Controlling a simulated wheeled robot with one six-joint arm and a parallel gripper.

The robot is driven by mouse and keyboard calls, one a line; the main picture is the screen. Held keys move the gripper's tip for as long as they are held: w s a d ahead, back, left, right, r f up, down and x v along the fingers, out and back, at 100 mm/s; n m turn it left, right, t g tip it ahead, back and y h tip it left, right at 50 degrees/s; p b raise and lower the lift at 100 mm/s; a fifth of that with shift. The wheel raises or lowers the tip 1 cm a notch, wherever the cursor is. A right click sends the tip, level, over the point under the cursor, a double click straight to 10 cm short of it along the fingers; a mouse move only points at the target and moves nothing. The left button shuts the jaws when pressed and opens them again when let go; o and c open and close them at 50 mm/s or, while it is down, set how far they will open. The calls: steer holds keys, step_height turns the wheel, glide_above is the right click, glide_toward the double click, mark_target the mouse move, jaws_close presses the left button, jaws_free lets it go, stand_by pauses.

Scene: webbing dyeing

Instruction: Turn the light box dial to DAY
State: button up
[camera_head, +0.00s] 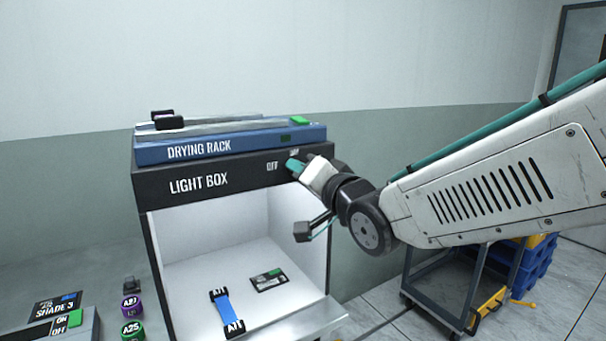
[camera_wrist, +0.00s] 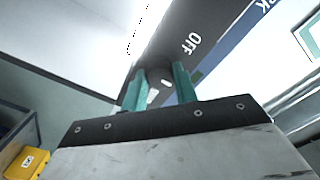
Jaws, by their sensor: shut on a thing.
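The light box (camera_head: 235,180) is an open-fronted cabinet with a black header panel lettered LIGHT BOX. My gripper (camera_head: 294,165), with teal fingers, is at the right end of that panel and hides the dial in the head view. In the wrist view the dark dial (camera_wrist: 160,75), with a pale mark, sits between my two fingers (camera_wrist: 159,88), which are shut on it. The OFF label (camera_head: 272,166) is left of my fingers in the head view. It also shows in the wrist view (camera_wrist: 191,43). No DAY label is readable, so I cannot tell the setting.
A blue drying rack (camera_head: 230,145) lies on top of the light box. Inside the box are a blue strap piece (camera_head: 226,310) and a dark card (camera_head: 268,281). Several labelled jars stand at the lower left. A grey cart (camera_head: 437,290) and blue crates (camera_head: 532,265) stand at right.

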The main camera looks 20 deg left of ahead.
steer(key=o, duration=1)
steer(key=shift+d, duration=0.1)
steer(key=v, duration=0.7)
steer(key=shift+s+d, duration=0.25)
steer(key=shift+s, duration=0.05)
